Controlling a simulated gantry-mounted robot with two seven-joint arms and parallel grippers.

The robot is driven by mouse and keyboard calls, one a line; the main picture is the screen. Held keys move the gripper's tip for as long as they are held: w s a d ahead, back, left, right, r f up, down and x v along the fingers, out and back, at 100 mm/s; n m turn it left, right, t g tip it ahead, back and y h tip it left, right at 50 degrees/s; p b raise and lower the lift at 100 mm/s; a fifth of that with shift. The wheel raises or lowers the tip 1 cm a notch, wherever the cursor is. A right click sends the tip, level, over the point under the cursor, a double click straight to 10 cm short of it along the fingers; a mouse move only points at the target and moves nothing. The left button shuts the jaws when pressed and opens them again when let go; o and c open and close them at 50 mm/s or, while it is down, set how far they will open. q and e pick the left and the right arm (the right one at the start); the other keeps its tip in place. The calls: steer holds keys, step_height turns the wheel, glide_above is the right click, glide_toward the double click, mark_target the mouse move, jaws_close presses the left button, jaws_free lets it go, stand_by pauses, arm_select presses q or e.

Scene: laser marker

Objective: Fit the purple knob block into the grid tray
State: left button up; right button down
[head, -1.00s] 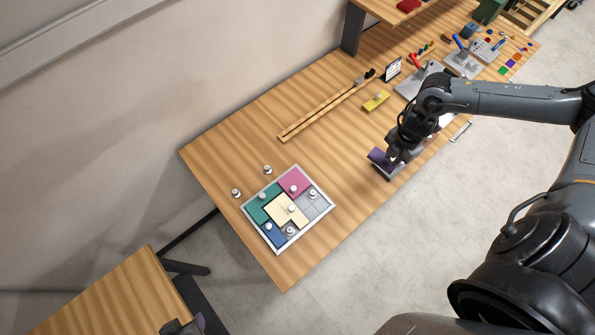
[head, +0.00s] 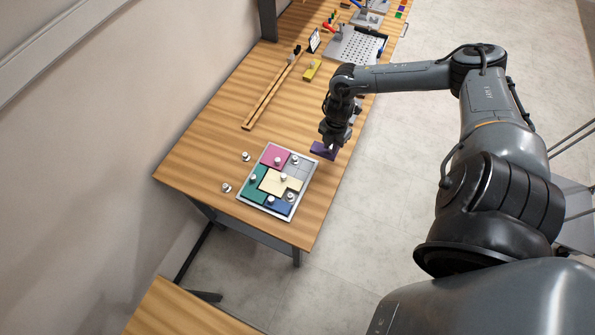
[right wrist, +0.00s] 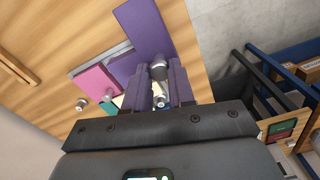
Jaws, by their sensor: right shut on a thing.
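The purple knob block (head: 321,150) is held by my right gripper (head: 333,141), just beyond the tray's upper right corner in the head view. In the right wrist view the purple block (right wrist: 146,25) shows large, and the gripper fingers (right wrist: 160,85) are shut on its metal knob (right wrist: 158,68). The grid tray (head: 305,190) lies on the table with pink (head: 273,154), green (head: 257,186), cream (head: 276,183) and blue (head: 277,207) blocks in it. Bare grey cells (head: 303,170) show along its right side. I cannot tell whether the block overlaps the tray rim. My left gripper is out of view.
Two small metal knobbed pieces (head: 245,156) and (head: 227,188) stand left of the tray. Wooden rails (head: 270,90) and a yellow block (head: 312,70) lie farther back. The table's right edge is close to the tray. Bare table lies in front of the tray.

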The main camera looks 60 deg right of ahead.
steer(key=shift+w+a+f+p, duration=0.25)
steer(key=shift+w+a+f, duration=1)
steer(key=shift+f, duration=0.45)
steer(key=shift+w+a+f+p, duration=0.25)
steer(key=shift+w+a+f, duration=1.05)
steer(key=shift+f, duration=0.4)
steer(key=shift+w+a+f+p, duration=0.25)
steer(key=shift+w+a+f, duration=0.85)
steer(key=shift+a+f, duration=0.45)
steer(key=shift+d+f, duration=0.2)
steer(key=shift+f, duration=0.05)
steer(key=shift+f, duration=0.15)
steer(key=c, duration=1)
jaws_free()
steer(key=shift+o, duration=0.2)
